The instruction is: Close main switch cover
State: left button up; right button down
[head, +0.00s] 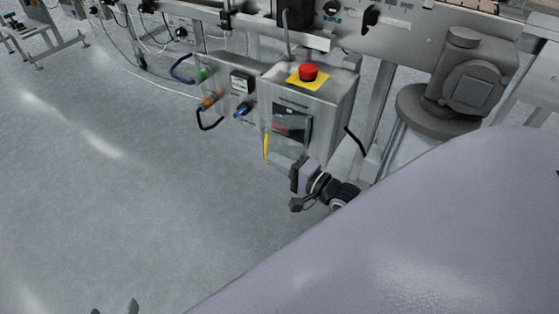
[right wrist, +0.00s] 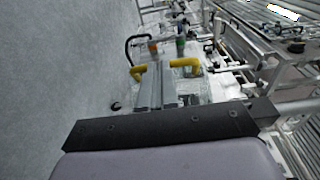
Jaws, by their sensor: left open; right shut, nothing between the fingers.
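The main switch (head: 290,122) is a dark panel with a red part on the front of a steel control box (head: 335,97). A pale, see-through plate that looks like its cover (head: 283,150) shows low on the front, with a yellow strip (head: 266,147) at its left. I cannot tell how far the cover stands open. My right gripper (head: 297,170) is just below and right of it; contact is unclear. In the right wrist view its grey fingers (right wrist: 156,86) are shut and empty, with yellow parts (right wrist: 187,65) near their tips. My left gripper (head: 115,308) is open at the bottom edge, far from the box.
A red emergency button (head: 308,72) sits on top of the box. A smaller box (head: 226,85) with cables and connectors (head: 208,101) adjoins it on the left. A motor (head: 468,84) stands right. The floor (head: 110,190) at left is clear. My pale arm covers the lower right.

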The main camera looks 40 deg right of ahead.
aim_at(266, 152)
jog(key=w+m+h+p, duration=0.1)
jog(key=h, duration=0.1)
jog(key=w+m+h+p, duration=0.1)
jog(key=w+h, duration=0.1)
jog(key=w+m+h+p, duration=0.1)
jog(key=m, duration=0.1)
jog(key=shift+w+a+r+t+h, duration=0.1)
jog(key=shift+w+a+t+h, duration=0.1)
jog(key=shift+a+t+h, duration=0.15)
pick_arm(q)
jog(key=shift+s+a+f+y, duration=0.1)
jog(key=shift+s+a+y, duration=0.25)
jog(key=shift+a, duration=0.25)
jog(key=shift+s+a+f+y, duration=0.1)
jog(key=shift+s+a+y, duration=0.2)
jog(key=shift+a, duration=0.25)
pick_arm(e)
jog(key=shift+w+d+m+h, duration=0.2)
jog(key=shift+w+h, duration=0.15)
jog(key=shift+w, duration=0.25)
jog(key=shift+w+d+m+h, duration=0.15)
jog(key=shift+w+h, duration=0.15)
jog(key=shift+w, duration=0.25)
pick_arm(q)
jog(key=shift+r, duration=0.3)
jog(key=shift+w+r, duration=0.1)
jog(key=shift+w, duration=0.05)
pick_arm(e)
jog(key=shift+w, duration=0.1)
